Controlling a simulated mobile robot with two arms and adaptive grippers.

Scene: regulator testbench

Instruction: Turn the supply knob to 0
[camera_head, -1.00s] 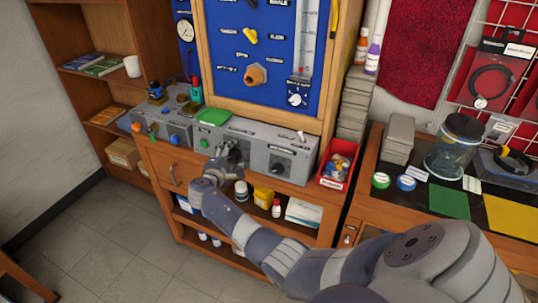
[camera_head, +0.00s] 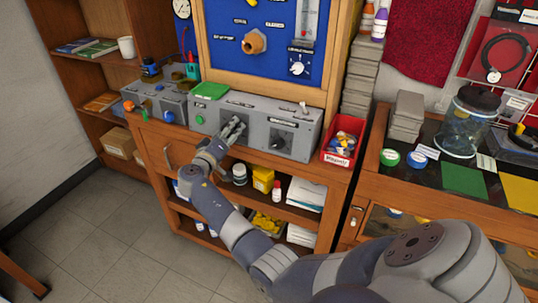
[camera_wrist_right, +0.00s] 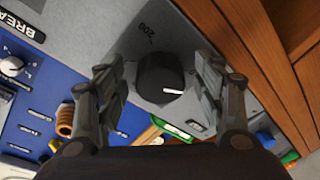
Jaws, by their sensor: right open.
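A black round knob (camera_wrist_right: 160,78) sits on a grey panel face in the right wrist view. Its white mark points right in that picture, away from the printed "200" (camera_wrist_right: 146,32) above it. My right gripper (camera_wrist_right: 163,88) is open, one finger on each side of the knob with gaps showing. In the head view my right gripper (camera_head: 236,127) is at the front of the long grey box (camera_head: 305,128), at its middle, and hides the knob there. A second black knob (camera_head: 281,141) shows to its right. My left gripper is not in view.
A green button (camera_head: 199,119) is left of the gripper on the box. A red bin (camera_head: 343,140) stands right of the box. The blue board (camera_head: 262,72) rises behind it. Open shelves (camera_head: 265,222) with bottles are below.

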